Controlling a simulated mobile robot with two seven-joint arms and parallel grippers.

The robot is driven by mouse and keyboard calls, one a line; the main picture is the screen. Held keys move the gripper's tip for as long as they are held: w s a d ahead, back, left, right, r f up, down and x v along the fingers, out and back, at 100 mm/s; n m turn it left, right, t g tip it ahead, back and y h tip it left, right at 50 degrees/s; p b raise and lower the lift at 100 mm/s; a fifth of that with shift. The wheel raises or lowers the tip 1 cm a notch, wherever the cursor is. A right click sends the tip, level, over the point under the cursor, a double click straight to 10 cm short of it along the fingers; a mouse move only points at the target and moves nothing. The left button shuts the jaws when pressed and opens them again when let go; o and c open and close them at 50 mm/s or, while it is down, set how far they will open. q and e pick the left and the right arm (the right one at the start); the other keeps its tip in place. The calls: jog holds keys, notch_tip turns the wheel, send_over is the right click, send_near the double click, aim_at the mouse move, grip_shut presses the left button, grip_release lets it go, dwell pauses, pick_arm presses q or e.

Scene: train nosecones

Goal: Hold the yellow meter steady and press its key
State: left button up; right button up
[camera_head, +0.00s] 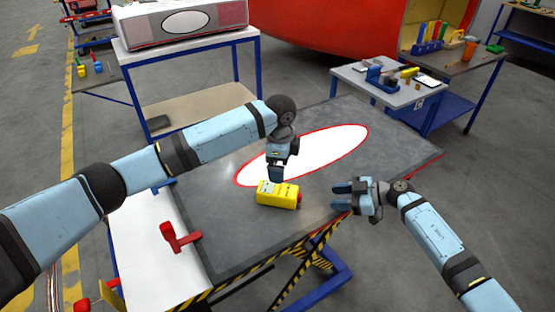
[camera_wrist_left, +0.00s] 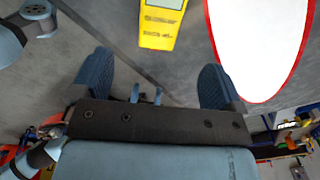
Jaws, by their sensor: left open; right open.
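The yellow meter (camera_head: 278,196) lies on the dark grey table top, just in front of the white oval. It also shows at the top of the left wrist view (camera_wrist_left: 160,28), with a pale screen and small dark markings; I cannot pick out its key. My left gripper (camera_head: 277,174) points down just behind the meter in the head view. In the left wrist view its fingers (camera_wrist_left: 155,80) are wide apart with nothing between them. My right gripper (camera_head: 345,196) is open and empty to the right of the meter, near the table edge.
The table (camera_head: 225,240) carries a red-rimmed white oval (camera_head: 320,150) and a red clamp-like part (camera_head: 178,238) at its left. A small table (camera_head: 395,92) with parts stands behind right. A bench with a large case (camera_head: 180,22) stands behind left. The table top around the meter is clear.

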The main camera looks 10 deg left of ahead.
aim_at(277, 189)
pick_arm(q)
jog(key=f, duration=0.9)
jog(key=a+f, duration=0.1)
jog(key=f, duration=0.3)
jog(key=shift+w+f, duration=0.15)
jog(key=c, duration=1.2)
jog(key=shift+c, duration=0.2)
pick_arm(e)
grip_shut()
